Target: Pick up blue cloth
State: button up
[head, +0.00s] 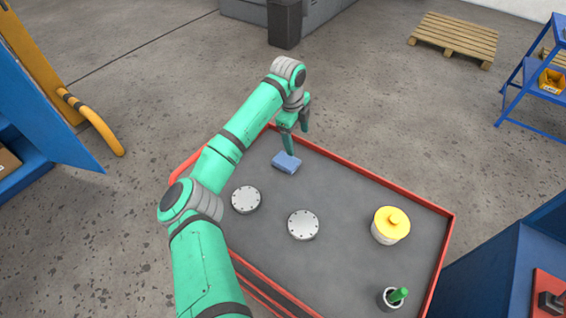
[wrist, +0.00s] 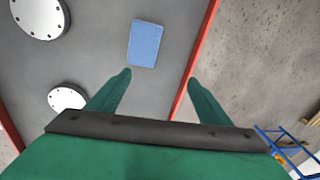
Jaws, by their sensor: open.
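The blue cloth (head: 286,163) is a small folded block lying flat on the grey top of the red-edged cart (head: 330,188), near its far left corner. In the wrist view the blue cloth (wrist: 145,44) lies beyond the fingertips, a little left of the middle between them. My green gripper (head: 298,140) is above the cart by the cloth and its far edge. In the wrist view my gripper (wrist: 160,76) has its two fingers spread apart with nothing between them. The cloth is apart from the fingers in the wrist view.
Two round metal discs (head: 246,199) (head: 303,224) lie on the cart near the cloth. A yellow-lidded container (head: 390,225) and a cup with a green item (head: 393,297) stand farther right. The cart has a raised red rim (head: 400,184).

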jog(key=s+a+m+g+y, duration=0.1)
jog(key=a, duration=0.3)
send_over(286, 160)
jog(key=f, duration=0.4)
jog(key=shift+s+f, duration=0.1)
jog(key=shift+s, duration=0.2)
jog(key=shift+w+f, duration=0.15)
jog(key=shift+f, duration=1.25)
jog(key=shift+w+f, duration=0.1)
jog(key=shift+f, duration=1.25)
jog(key=c, duration=1.1)
